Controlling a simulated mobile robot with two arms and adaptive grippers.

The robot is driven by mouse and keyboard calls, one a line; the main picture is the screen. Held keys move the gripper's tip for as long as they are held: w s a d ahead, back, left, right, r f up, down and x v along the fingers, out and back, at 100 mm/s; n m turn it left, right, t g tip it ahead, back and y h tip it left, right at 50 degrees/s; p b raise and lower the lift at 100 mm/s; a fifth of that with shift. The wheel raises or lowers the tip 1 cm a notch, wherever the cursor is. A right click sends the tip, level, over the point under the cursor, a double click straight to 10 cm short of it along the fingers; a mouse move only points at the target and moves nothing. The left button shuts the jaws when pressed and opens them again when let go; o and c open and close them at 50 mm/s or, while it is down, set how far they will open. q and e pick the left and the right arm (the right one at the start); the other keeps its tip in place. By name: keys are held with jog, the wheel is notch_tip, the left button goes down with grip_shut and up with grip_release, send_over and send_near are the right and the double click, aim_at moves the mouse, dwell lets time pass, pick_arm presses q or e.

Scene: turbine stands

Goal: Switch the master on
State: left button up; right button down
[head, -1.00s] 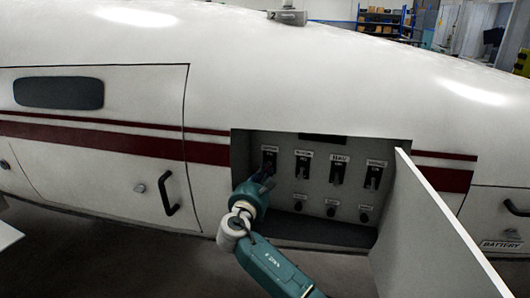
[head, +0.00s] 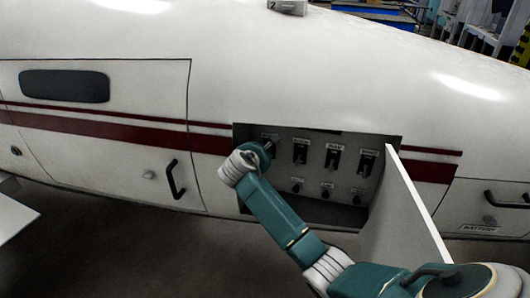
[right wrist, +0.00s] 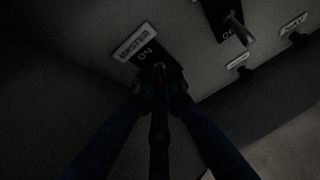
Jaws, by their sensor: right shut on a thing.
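The master switch (right wrist: 147,52) shows in the right wrist view as a dark plate marked ON, below a white MASTER label (right wrist: 135,42). In the head view it is the leftmost switch in the open panel recess, mostly covered by my wrist. My right gripper (right wrist: 160,92) has its dark fingers closed together at this plate, around the switch lever. A small reddish spot shows between the fingertips; the rest of the lever is hidden. My left gripper is in neither view.
Several other black switches, such as the second one (head: 301,152), stand to the right, with small knobs below. The open white panel door (head: 412,205) sticks out at the right of the recess. The white fuselage (head: 270,70) surrounds the recess.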

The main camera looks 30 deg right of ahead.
dwell(0.3)
jog(key=c, duration=1.8)
grip_release()
jog(key=v, duration=1.2)
